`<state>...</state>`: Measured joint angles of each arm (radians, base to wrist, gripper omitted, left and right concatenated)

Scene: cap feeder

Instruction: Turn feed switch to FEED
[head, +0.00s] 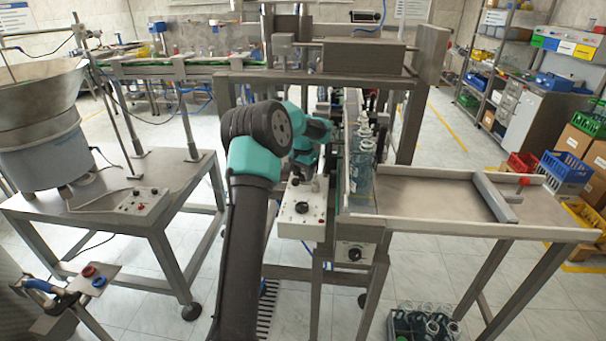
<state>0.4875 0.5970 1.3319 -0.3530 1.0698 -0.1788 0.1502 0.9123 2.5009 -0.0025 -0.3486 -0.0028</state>
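A light grey control box (302,212) with a dark round knob and small buttons stands at the front end of the bottle conveyor. A smaller box with one dark knob (355,254) sits lower, to its right. Another panel (140,203) with knobs lies on the left table. I cannot read any label, so I cannot tell which knob is the feed switch. My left arm reaches up from the bottom, and its gripper (317,182) points down by the control box's upper right part. The fingers are small and partly hidden; contact and opening are unclear. My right gripper is not in view.
Clear bottles (362,160) stand in a row on the conveyor just right of my gripper. A steel frame rises behind it. A flat metal table (430,195) with a red-knobbed bar is at right. A cap feeder bowl (40,90) is at left. A bottle crate (422,325) stands on the floor.

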